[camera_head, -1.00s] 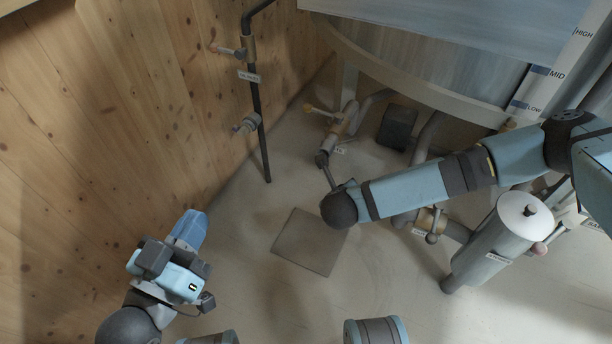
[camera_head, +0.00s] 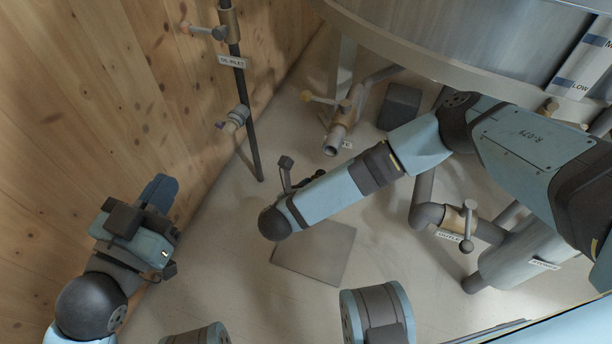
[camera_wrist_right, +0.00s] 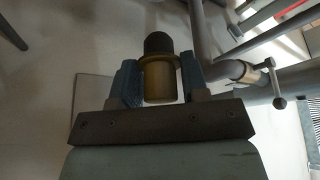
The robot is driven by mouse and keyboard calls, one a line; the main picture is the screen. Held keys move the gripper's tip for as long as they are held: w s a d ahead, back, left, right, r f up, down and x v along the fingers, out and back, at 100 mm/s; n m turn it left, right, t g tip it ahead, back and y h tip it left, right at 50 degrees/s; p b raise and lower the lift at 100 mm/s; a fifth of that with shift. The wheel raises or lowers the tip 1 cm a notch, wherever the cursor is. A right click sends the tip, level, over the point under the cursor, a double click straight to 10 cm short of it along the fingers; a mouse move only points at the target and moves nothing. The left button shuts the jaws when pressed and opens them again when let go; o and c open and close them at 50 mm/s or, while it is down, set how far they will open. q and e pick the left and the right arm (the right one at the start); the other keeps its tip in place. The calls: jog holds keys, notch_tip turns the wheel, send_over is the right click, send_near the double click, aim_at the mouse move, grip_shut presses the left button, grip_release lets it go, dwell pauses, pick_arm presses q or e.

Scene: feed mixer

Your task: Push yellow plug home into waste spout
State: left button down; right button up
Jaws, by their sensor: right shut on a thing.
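The yellow plug (camera_wrist_right: 160,82), a dull yellow cylinder with a dark rounded end, is between the blue fingers of my right gripper (camera_wrist_right: 154,84) in the right wrist view. My right gripper is shut on it. In the head view the forearm hides most of this gripper. A short pipe with an open end (camera_head: 332,148) and a yellow-handled valve lies just beyond the forearm.
An oil inlet pipe (camera_head: 246,110) with valves runs down the wooden wall (camera_head: 90,110). The large metal tank (camera_head: 450,45) overhangs the spout. An outlet valve (camera_head: 462,225) and a grey cylinder (camera_head: 520,258) stand right. A flat square plate (camera_head: 318,258) lies on the floor.

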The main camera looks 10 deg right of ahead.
aim_at(327, 154)
jog(key=shift+w+f, duration=0.1)
jog(key=shift+w, duration=0.1)
jog(key=shift+s, duration=0.1)
jog(key=shift+w+d+b, duration=0.2)
jog(key=shift+w+d, duration=0.3)
jog(key=shift+w, duration=0.3)
jog(key=shift+w+d+b, duration=0.2)
jog(key=shift+w+d, duration=0.35)
jog(key=shift+w, duration=0.3)
jog(key=shift+w+d+b, duration=0.2)
jog(key=shift+w+d, duration=0.3)
jog(key=shift+w, duration=0.3)
jog(key=shift+w+d+r, duration=0.1)
jog(key=shift+w+d, duration=0.35)
jog(key=shift+w, duration=0.2)
jog(key=shift+w+d+r, duration=0.1)
jog(key=shift+w+d, duration=0.35)
jog(key=shift+w, duration=0.15)
dwell(1.6)
jog(key=shift+w+d+r, duration=0.15)
jog(key=shift+w+r, duration=0.1)
dwell(1.2)
jog(key=o, duration=1.1)
jog(key=shift+f, duration=0.1)
